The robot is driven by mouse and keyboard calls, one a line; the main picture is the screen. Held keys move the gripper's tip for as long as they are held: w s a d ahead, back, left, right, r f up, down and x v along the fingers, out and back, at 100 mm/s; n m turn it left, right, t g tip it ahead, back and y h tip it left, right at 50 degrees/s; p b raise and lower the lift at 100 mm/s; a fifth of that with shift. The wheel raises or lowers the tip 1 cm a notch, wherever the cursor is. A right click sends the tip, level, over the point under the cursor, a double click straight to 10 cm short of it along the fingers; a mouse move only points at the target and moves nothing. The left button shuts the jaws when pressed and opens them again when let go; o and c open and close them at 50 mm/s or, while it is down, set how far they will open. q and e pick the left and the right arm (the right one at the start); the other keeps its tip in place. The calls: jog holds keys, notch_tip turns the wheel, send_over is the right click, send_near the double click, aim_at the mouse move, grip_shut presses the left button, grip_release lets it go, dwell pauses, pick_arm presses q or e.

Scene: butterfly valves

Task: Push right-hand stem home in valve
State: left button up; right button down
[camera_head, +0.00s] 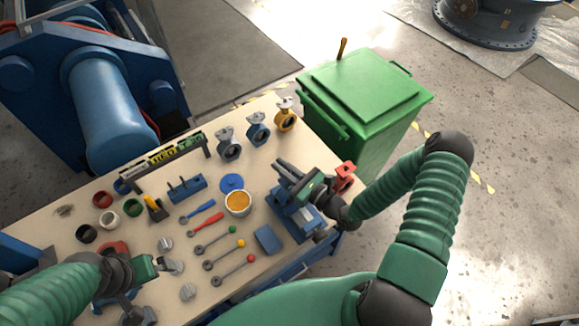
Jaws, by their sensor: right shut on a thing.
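My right gripper (318,188) is over the blue vise (295,215) at the table's right side. It is shut on what looks like the right-hand stem, mostly hidden by the fingers. A red valve (345,175) stands just right of this gripper at the table edge. How deep the stem sits in a valve cannot be made out. My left gripper (150,267) is low over the front left of the table, near another red part (115,250); its jaw opening is unclear.
Rods with green, yellow and red knobs (228,262), red and blue-handled tools (205,224), an orange-filled cup (238,203) and a blue block (268,239) lie mid-table. Coloured rings (109,217) are at left. A green bin (365,90) stands beyond the right edge.

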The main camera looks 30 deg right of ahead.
jog(key=shift+f+b, duration=0.95)
jog(key=shift+f, duration=0.45)
dwell(0.4)
jog(key=shift+s+a+f+b, duration=0.1)
jog(key=shift+s+f+b, duration=0.15)
jog(key=shift+f+b, duration=0.2)
jog(key=shift+s+a+f+b, duration=0.1)
jog(key=shift+s+f+b, duration=0.15)
jog(key=shift+f+b, duration=0.2)
dwell(1.0)
jog(key=c, duration=1.4)
grip_release()
jog(key=shift+c, duration=0.2)
jog(key=shift+r+p, duration=0.4)
notch_tip(320, 180, up, 6)
jog(key=p, duration=0.5)
jog(key=shift+w+d+r, duration=0.25)
jog(key=shift+w, duration=0.2)
